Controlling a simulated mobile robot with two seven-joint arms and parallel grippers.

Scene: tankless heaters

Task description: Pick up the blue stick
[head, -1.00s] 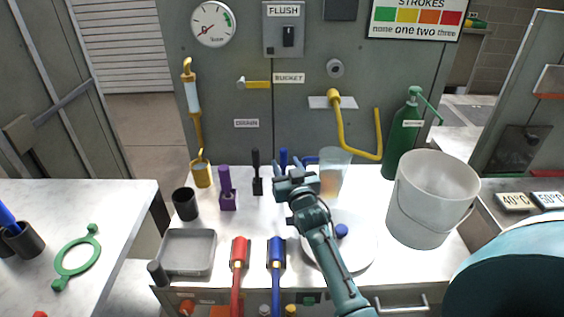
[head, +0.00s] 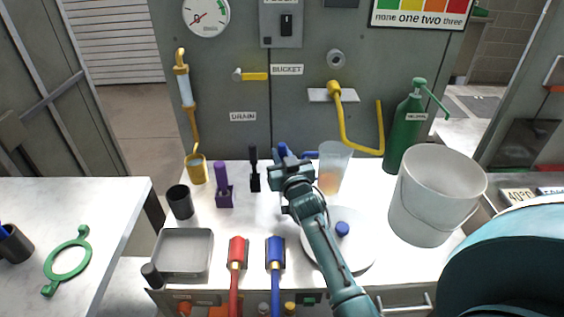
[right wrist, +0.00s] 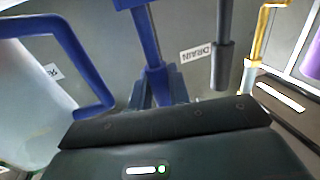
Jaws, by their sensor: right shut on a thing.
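The blue stick (head: 283,149) stands at the back of the white worktop, in front of the grey panel. My right gripper (head: 286,159) is at it and hides its lower part in the head view. In the right wrist view the blue stick (right wrist: 146,38) runs between the fingertips (right wrist: 158,88) of my right gripper, which is shut on it. I cannot tell whether the stick is clear of its holder. My left gripper is not in view.
A clear cup (head: 333,168) with a blue handle stands close on the right. A black stick (head: 254,160) and a purple stick (head: 221,173) stand in holders on the left. A white bucket (head: 430,205) and a green bottle (head: 405,130) are further right.

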